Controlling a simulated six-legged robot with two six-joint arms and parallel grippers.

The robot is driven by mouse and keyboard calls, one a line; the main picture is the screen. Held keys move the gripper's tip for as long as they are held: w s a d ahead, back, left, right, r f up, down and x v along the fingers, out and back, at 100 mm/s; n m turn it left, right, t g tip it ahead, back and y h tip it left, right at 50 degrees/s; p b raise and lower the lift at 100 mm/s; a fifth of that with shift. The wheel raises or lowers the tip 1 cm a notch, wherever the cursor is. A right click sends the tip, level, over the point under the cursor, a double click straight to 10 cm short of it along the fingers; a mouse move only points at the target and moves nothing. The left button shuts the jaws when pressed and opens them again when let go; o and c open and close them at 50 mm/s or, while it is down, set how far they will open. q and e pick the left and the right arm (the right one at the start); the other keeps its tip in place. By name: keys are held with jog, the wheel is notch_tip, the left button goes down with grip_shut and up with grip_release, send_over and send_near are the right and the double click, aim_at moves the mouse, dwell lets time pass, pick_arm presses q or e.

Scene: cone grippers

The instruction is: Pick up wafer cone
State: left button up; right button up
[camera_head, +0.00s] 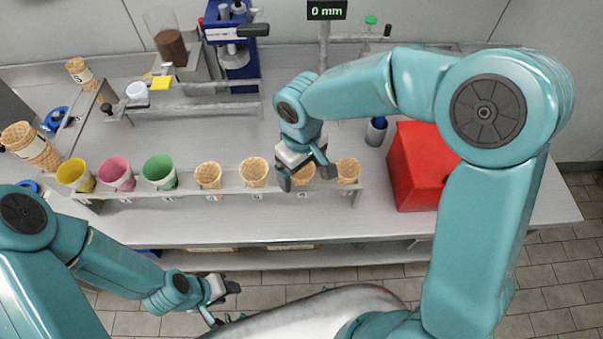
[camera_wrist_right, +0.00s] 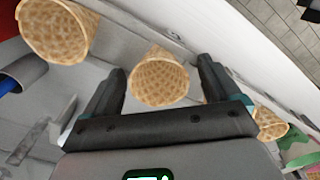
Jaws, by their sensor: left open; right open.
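Several wafer cones stand in a rack (camera_head: 231,188) along the table's front, among them one at its right end (camera_head: 348,170) and two left of my right gripper (camera_head: 208,175) (camera_head: 254,171). My right gripper (camera_head: 303,174) is open above another wafer cone, which it partly hides in the head view. In the right wrist view this wafer cone (camera_wrist_right: 160,80) shows between the open fingers, with neighbouring cones (camera_wrist_right: 58,30) (camera_wrist_right: 270,123) on both sides. I cannot tell whether the fingers touch it. My left gripper (camera_head: 222,298) is open and empty, low in front of the table.
Yellow (camera_head: 75,174), pink (camera_head: 117,173) and green (camera_head: 159,171) cups fill the rack's left part. A red box (camera_head: 415,165) stands right of the rack. Stacked cones (camera_head: 38,147) are at the far left. A blue device (camera_head: 232,45) stands at the back.

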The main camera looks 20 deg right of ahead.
jog(key=c, duration=0.7)
jog(key=shift+c, duration=0.2)
